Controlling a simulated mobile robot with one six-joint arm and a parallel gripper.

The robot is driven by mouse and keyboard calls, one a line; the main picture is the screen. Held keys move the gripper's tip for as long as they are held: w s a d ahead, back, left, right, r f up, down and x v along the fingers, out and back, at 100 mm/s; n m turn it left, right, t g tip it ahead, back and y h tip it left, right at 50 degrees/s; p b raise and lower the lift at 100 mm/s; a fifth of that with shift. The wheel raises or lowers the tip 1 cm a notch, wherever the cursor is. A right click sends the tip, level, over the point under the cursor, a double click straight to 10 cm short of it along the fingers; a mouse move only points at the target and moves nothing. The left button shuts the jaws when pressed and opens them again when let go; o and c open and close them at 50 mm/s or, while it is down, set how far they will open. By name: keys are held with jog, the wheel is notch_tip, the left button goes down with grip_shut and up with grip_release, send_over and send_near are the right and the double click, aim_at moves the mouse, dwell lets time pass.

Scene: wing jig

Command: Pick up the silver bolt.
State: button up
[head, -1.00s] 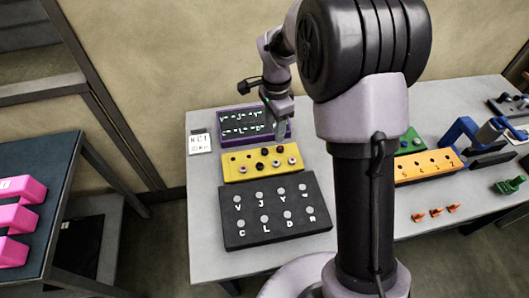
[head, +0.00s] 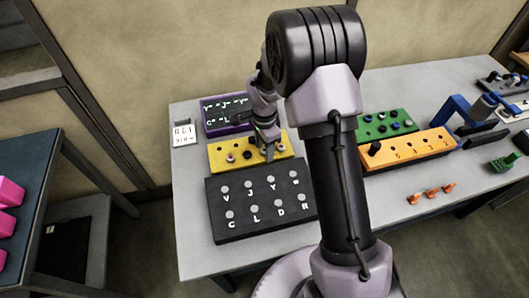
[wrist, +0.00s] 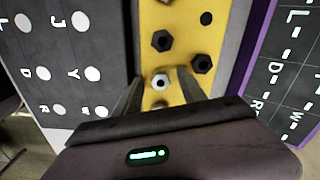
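The yellow block (head: 219,151) stands on the table and holds several bolts; it also fills the middle of the wrist view (wrist: 180,14). A silver bolt (wrist: 160,81) with a dark centre stands in the block, between my gripper's two fingers in the wrist view. My gripper (wrist: 160,75) is open around it, with a gap on each side. In the head view my gripper (head: 268,152) is low at the block's right part and hides bolts there. Dark hex bolts (wrist: 162,40) stand close by, one (wrist: 202,63) near the right fingertip.
The black lettered board (head: 262,218) lies in front of the block and the purple-framed board (head: 204,116) behind it. A white card (head: 184,134) is at the left. Green (head: 374,126) and orange (head: 424,140) blocks stand to the right of my arm.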

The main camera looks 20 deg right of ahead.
grip_shut()
jog(key=shift+r, duration=0.15)
jog(key=shift+r, duration=0.3)
jog(key=r, duration=0.1)
jog(key=r+p, duration=0.1)
jog(key=r, duration=0.1)
jog(key=shift+s+d, duration=0.25)
jog(key=s+d, duration=0.3)
jog(key=s+d+p, duration=0.1)
jog(key=s+d, duration=0.3)
jog(key=s+d+r, duration=0.1)
jog(key=s+d, duration=0.2)
jog(key=d, duration=0.1)
jog(key=shift+s+r+p, duration=0.1)
jog(key=shift+s+p, duration=0.3)
